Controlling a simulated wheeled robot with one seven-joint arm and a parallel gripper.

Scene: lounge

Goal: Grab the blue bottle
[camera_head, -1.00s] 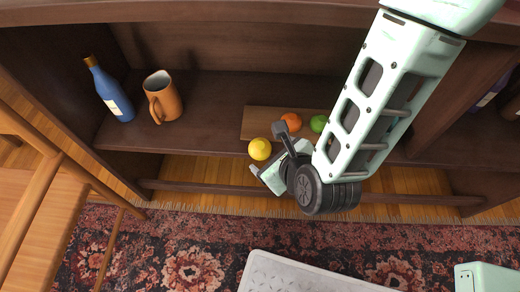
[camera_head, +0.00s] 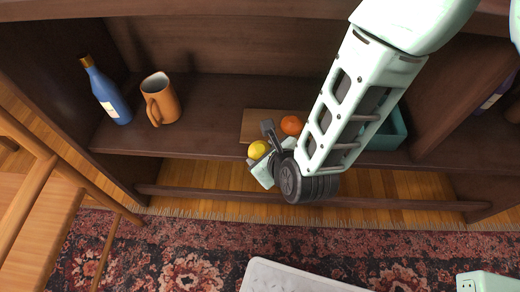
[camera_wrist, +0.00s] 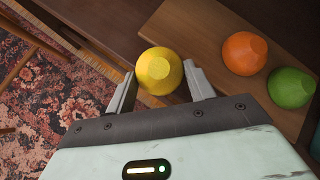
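The blue bottle (camera_head: 107,92) with a pale label stands at the far left of the shelf in the head view, left of a brown mug. My gripper (camera_head: 262,158) is well to its right, at the front edge of the shelf by the yellow fruit (camera_head: 257,149). In the wrist view my gripper (camera_wrist: 160,86) has its two fingers spread apart, with the yellow fruit (camera_wrist: 159,70) in view between or just beyond them. I cannot tell whether they touch it. The bottle is not in the wrist view.
The brown mug (camera_head: 161,101) stands right of the bottle. A wooden board (camera_head: 257,122) lies by an orange fruit (camera_head: 291,125); a green fruit (camera_wrist: 291,88) shows in the wrist view. A teal container (camera_head: 392,132) is behind my arm. A wooden chair (camera_head: 45,190) is at left.

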